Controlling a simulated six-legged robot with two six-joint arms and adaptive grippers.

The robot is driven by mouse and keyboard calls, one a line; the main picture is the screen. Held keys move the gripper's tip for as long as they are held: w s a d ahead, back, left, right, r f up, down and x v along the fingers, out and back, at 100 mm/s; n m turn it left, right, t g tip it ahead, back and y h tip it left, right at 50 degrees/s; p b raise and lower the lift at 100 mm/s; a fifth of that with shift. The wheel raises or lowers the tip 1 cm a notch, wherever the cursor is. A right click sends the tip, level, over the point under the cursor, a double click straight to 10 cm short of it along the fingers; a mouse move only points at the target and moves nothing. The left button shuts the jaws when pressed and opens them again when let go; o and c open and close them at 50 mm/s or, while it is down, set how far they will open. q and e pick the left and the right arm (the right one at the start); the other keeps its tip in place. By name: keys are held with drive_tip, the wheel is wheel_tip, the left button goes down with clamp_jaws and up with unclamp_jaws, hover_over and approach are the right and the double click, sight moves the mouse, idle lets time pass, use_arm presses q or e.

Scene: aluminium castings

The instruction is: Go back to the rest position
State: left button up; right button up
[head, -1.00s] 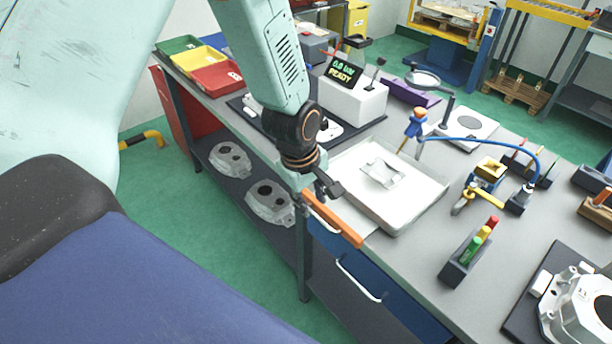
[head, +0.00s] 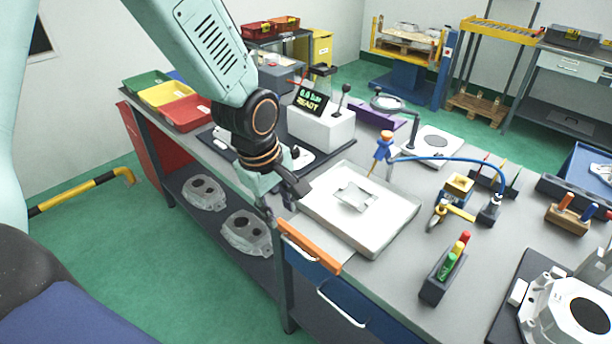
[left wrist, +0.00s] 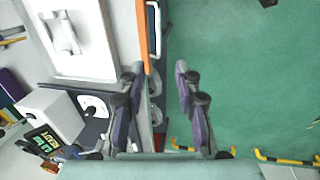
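My left gripper (head: 290,196) hangs at the near edge of the workbench (head: 392,278), beside the white tray (head: 388,244). In the left wrist view its two fingers (left wrist: 159,68) are spread apart with nothing between them. Past the fingertips that view shows the bench edge and the green floor. My right gripper is in neither view.
An orange strip (head: 309,247) and a blue drawer (head: 322,282) lie along the bench front. The tray holds a small metal part (head: 354,196). A white box with a READY display (head: 310,100) stands behind. Castings (head: 247,233) sit on the lower shelf.

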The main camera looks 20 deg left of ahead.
use_arm(q)
drive_tip(key=s+d+f+m+b, duration=0.1)
drive_tip(key=s+f+m+b, duration=0.1)
drive_tip(key=s+f, duration=0.35)
drive_tip(key=s+d+f+m+g+b, duration=0.1)
drive_tip(key=s+f+m+b, duration=0.15)
drive_tip(key=f, duration=0.65)
drive_tip(key=s+d+f+m+b, duration=0.1)
drive_tip(key=s+f+m+b, duration=0.15)
drive_tip(key=f, duration=0.45)
drive_tip(key=s+f+m+g+b, duration=0.1)
drive_tip(key=s+f+m+b, duration=0.5)
drive_tip(key=s+f, duration=0.7)
drive_tip(key=shift+s+a+m+y, duration=0.4)
drive_tip(key=shift+s, duration=0.65)
drive_tip(key=shift+r, duration=0.1)
drive_tip(key=shift+c, duration=0.3)
